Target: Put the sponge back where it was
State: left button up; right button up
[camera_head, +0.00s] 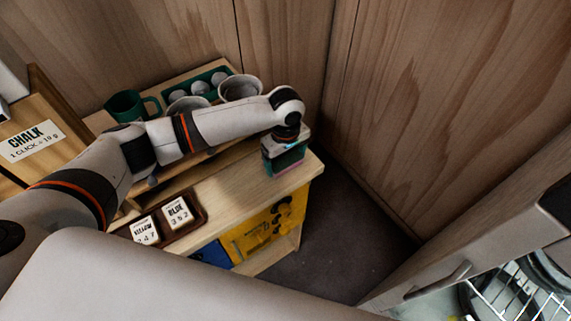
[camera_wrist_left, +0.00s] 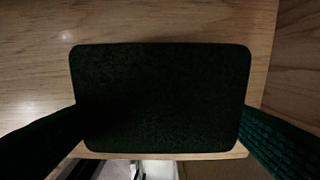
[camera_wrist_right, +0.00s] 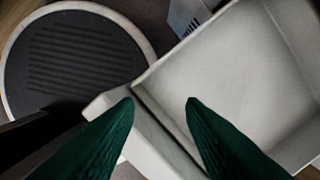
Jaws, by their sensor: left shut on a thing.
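The sponge (camera_wrist_left: 160,98) shows in the left wrist view as a dark green rounded block between my two finger pads. My left gripper (camera_head: 286,153) is shut on it, over the right end of the wooden shelf top (camera_head: 245,185) in the head view. The sponge is mostly hidden by the gripper there. I cannot tell whether its underside touches the wood. My right gripper (camera_wrist_right: 160,102) is open, with nothing between its fingertips, above the edge of a white box-like thing (camera_wrist_right: 235,85). It is not in the head view.
On the shelf unit are a green mug (camera_head: 124,107), pale cups (camera_head: 240,88), a green holder (camera_head: 216,80) and a dark tray (camera_head: 203,217) with number cards. A yellow box (camera_head: 265,235) stands below. Wooden walls (camera_head: 430,90) close off the back. A round dark disc (camera_wrist_right: 75,60) lies near my right gripper.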

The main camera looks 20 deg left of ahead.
aim_at(286, 159)
pick_arm(q)
jog(key=shift+r, duration=0.15)
jog(key=shift+s, duration=0.1)
jog(key=o, duration=0.7)
jog(key=shift+r+p, duration=0.2)
jog(key=shift+p, duration=0.15)
jog(key=shift+r+p, duration=5.3)
jog(key=shift+r, duration=0.5)
